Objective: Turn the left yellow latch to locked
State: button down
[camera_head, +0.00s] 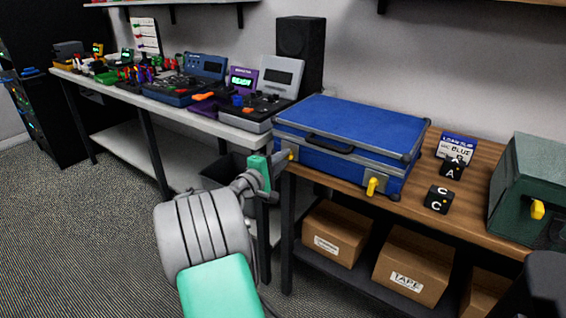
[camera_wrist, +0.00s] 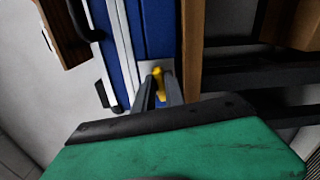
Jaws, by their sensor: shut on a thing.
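A closed blue case (camera_head: 350,128) with a dark handle lies on the wooden bench. Its left yellow latch (camera_head: 291,155) is at the left end of the front face, mostly hidden by my gripper (camera_head: 284,158). In the wrist view, my gripper (camera_wrist: 158,94) is shut on the left yellow latch (camera_wrist: 158,82), one dark finger on each side. The latch's exact angle is hard to tell. The right yellow latch (camera_head: 374,186) hangs on the case's front, away from my gripper.
Black lettered cubes (camera_head: 438,199) and a blue-labelled card (camera_head: 457,147) stand right of the case. A green case (camera_head: 535,175) with a yellow latch is at the far right. Cardboard boxes (camera_head: 410,265) sit on the lower shelf. A white bench (camera_head: 230,132) with electronics stands left.

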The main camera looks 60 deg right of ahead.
jog(key=shift+f+m+b, duration=0.1)
jog(key=shift+m+b, duration=0.25)
jog(key=shift+m, duration=0.45)
jog(key=c, duration=1.4)
grip_release()
jog(key=w+a+p, duration=0.1)
jog(key=a, duration=0.6)
jog(key=shift+a, duration=0.35)
jog(key=shift+w, duration=0.15)
